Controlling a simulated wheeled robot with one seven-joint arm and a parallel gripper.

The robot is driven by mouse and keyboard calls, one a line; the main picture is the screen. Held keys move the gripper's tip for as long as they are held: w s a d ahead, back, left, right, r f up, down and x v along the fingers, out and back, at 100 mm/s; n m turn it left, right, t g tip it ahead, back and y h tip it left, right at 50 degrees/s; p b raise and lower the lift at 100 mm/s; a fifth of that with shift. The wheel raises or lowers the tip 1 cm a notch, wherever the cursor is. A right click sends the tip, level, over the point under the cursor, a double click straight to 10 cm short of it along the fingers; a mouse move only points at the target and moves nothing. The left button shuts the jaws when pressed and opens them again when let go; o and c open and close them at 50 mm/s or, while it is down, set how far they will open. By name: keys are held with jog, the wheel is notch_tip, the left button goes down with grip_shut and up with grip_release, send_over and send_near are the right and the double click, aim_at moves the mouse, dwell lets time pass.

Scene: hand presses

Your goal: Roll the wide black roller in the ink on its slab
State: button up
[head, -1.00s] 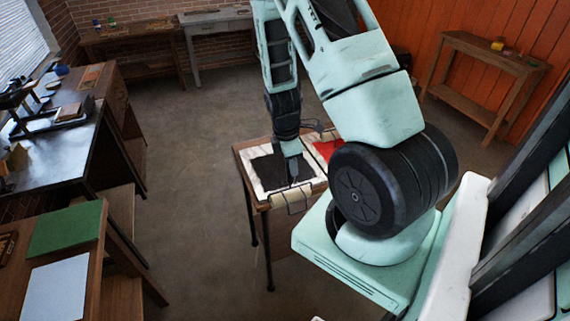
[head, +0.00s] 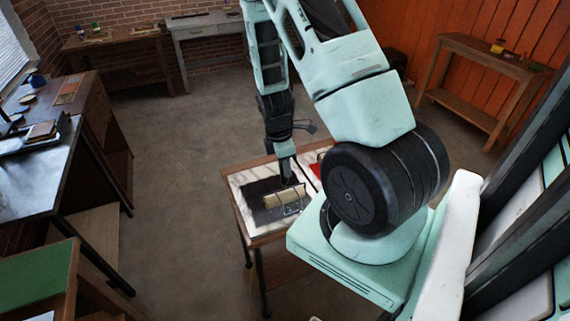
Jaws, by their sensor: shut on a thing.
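My gripper (head: 288,179) points down over the inking table and is shut on the roller, whose handle is mostly hidden by the fingers. The roller (head: 283,198) has a wide, pale cream cylinder in a thin wire frame; it does not look black. It lies across the right part of the black ink patch (head: 257,190), low over it or touching; I cannot tell which. The ink is a dark rectangle on a white marbled slab (head: 240,181), with bare slab around it.
A red patch (head: 314,170) shows to the right, partly hidden by my arm. The slab lies on a small wooden table (head: 230,170) with dark legs. Benches stand at the left (head: 40,185), and a wooden side table (head: 480,75) stands at the orange wall. Open floor lies between.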

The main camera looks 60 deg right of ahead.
jog(key=shift+f+b, duration=1.85)
jog(key=shift+f, duration=0.6)
jog(key=shift+f+b, duration=0.35)
jog(key=shift+f, duration=0.05)
